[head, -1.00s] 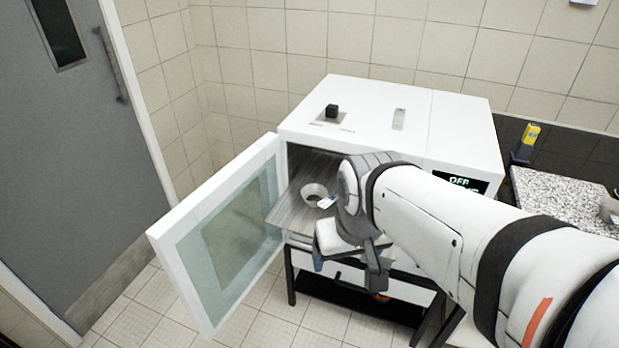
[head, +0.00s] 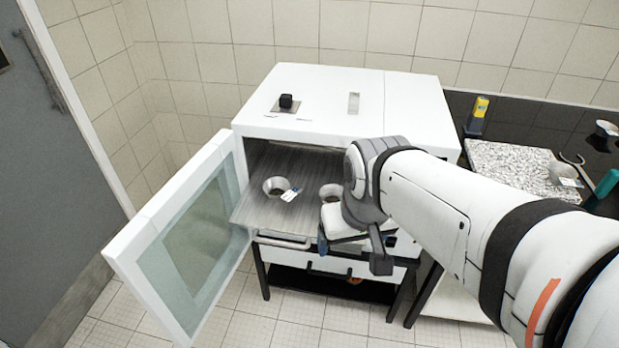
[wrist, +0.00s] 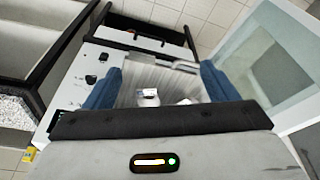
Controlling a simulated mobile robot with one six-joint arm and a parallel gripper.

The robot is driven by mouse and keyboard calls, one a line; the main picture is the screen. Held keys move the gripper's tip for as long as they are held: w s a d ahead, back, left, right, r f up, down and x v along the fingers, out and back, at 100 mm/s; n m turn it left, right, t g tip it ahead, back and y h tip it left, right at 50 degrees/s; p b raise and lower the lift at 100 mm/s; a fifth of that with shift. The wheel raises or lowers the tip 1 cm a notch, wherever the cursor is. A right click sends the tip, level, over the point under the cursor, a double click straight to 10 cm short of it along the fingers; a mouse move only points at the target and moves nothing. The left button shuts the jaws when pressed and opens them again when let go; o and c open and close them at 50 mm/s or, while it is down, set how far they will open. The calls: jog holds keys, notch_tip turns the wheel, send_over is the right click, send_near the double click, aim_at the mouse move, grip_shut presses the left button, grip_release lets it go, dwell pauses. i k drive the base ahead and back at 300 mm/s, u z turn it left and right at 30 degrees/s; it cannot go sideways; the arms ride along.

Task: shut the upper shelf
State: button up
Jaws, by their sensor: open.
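The upper shelf (head: 262,208), a grey streaked metal plate, is pulled out of the white oven (head: 340,100). Two small grey bowls (head: 275,187) (head: 330,192) stand on it; the left one has a white tag at its side. A light bar handle (head: 284,241) shows below its front edge. My gripper (head: 343,238) is at the front right of the shelf and hides that corner. In the wrist view, my gripper's blue fingers (wrist: 160,72) are wide apart, with the shelf (wrist: 165,78) seen between them. Contact with the shelf cannot be told.
The oven's glass door (head: 190,240) stands wide open at the left. A drawer front with a dark handle (head: 325,270) is below the shelf. At the right are a speckled slab (head: 515,168), a yellow-topped tool (head: 478,115) and tongs (head: 575,170). Floor in front is free.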

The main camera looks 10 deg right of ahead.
aim_at(308, 168)
jog(key=z, duration=0.5)
jog(key=k, duration=1.4)
jog(key=u, duration=0.2)
jog(key=i, duration=1)
jog(key=u, duration=0.1)
